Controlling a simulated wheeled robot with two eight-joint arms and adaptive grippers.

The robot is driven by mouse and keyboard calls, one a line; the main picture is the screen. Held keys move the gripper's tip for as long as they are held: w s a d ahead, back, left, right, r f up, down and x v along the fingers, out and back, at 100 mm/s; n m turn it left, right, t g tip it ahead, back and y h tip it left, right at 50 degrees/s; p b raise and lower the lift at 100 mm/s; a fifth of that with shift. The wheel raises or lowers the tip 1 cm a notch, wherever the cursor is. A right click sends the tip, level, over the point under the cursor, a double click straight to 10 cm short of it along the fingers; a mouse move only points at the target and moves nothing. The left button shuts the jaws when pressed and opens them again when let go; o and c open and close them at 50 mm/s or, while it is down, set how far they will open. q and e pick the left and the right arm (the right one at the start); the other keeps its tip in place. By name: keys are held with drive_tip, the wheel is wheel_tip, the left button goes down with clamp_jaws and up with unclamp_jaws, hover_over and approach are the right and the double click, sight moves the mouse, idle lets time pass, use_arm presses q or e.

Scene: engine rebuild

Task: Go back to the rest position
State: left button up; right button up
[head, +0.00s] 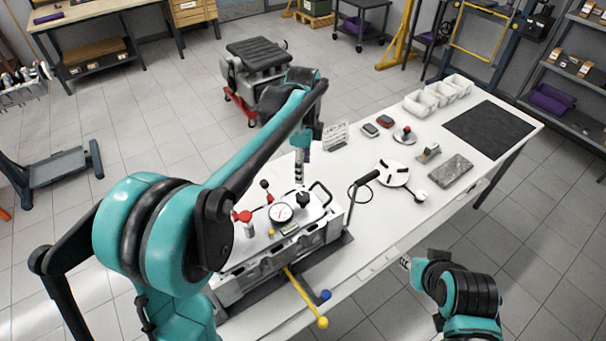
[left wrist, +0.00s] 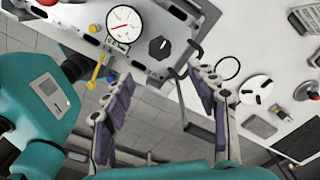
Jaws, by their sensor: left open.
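My left arm reaches in from the left over the metal engine block (head: 325,226) on the white bench. My left gripper (head: 300,172) hangs fingers down above the block, near its black knob (head: 303,199) and the round white dial gauge (head: 281,212). In the left wrist view the two fingers of my left gripper (left wrist: 155,85) stand apart with nothing between them. The gauge (left wrist: 123,25) and black knob (left wrist: 160,47) show beyond them. My right gripper (head: 406,263) is low at the bench's front edge, seen small; its finger opening is not clear.
Open floor (head: 170,110) lies behind the left arm.

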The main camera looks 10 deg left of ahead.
idle(0.5)
use_arm(q)
drive_tip(key=s+a+f+n+t+b, duration=0.3)
drive_tip(key=s+f+n+b, duration=0.1)
drive_tip(key=s+n, duration=0.5)
drive_tip(key=s+a+f+n+t+b, duration=0.3)
drive_tip(key=s+f+n, duration=0.4)
drive_tip(key=s, duration=0.5)
drive_tip(key=shift+s+f+n+t+b, duration=0.3)
drive_tip(key=shift+n+t+b, duration=0.3)
drive_tip(key=shift+n+b, duration=0.45)
